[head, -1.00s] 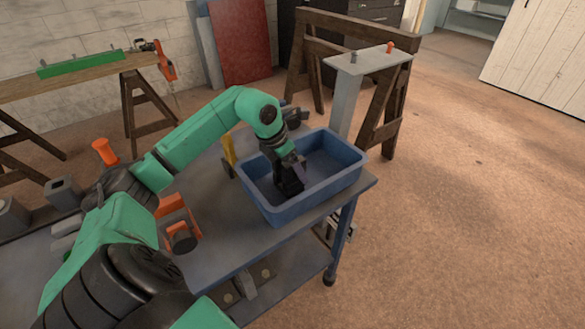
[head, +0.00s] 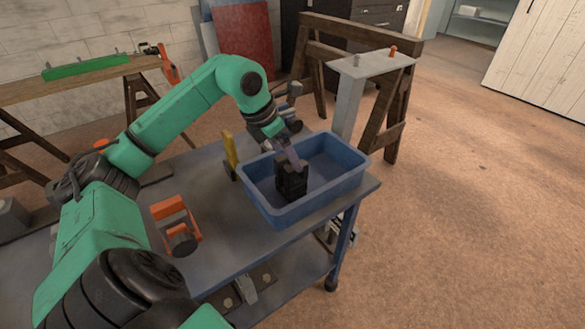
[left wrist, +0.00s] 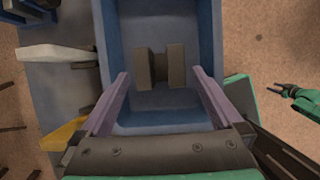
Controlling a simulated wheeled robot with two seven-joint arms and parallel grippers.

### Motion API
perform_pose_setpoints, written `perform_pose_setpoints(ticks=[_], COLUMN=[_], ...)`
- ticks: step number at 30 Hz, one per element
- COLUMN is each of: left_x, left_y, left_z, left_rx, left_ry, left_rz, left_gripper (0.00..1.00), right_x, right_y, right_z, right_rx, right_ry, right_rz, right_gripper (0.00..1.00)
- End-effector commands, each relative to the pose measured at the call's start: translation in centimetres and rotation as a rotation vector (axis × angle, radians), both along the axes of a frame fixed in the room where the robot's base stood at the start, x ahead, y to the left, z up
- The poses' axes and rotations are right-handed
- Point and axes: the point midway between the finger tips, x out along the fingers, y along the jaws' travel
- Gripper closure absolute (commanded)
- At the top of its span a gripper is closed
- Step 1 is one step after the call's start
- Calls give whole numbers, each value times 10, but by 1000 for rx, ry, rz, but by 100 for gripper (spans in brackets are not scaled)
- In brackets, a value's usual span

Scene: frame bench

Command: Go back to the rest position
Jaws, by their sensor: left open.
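A blue bin (head: 345,185) stands on the grey-blue cart's corner. A dark blocky part (head: 292,182) sits inside it, towards the bin's left end. My left gripper (head: 296,158) is above that part, pointing down, with its purple fingers apart. In the left wrist view the bin (left wrist: 207,50) lies under the open fingers, and the dark part (left wrist: 160,67) shows as two blocks joined by a narrower middle. Nothing is held between the fingers. A green and dark end piece at the right edge of the wrist view looks like my right gripper (left wrist: 293,92); its jaws are unclear.
An orange and dark part (head: 178,228) lies on the cart left of the bin. A grey stand (head: 348,105) and wooden trestle (head: 385,135) are beyond. Open floor (head: 470,220) lies to the right.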

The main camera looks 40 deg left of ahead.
Motion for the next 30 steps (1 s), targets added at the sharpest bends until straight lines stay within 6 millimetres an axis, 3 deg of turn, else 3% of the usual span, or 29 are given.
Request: perform_pose_setpoints(ticks=[3,6,23,26,30], left_x=[-9,-14,-15,-15,-15], left_y=[3,4,4,4,4], left_z=[24,35,38,51,84], left_rx=[2,1,-1,-1,-1], left_ry=[-2,0,1,0,0], left_rz=[1,0,0,0,0], left_gripper=[0,0,0,0,0], right_x=[0,0,0,0,1], right_y=[0,0,0,0,0], right_z=[-2,-2,-1,11,45], right_rx=[0,0,0,0,-1], right_ry=[0,0,-1,-1,-1], right_rz=[0,0,-1,-1,-1], right_gripper=[50,50,50,50,50])
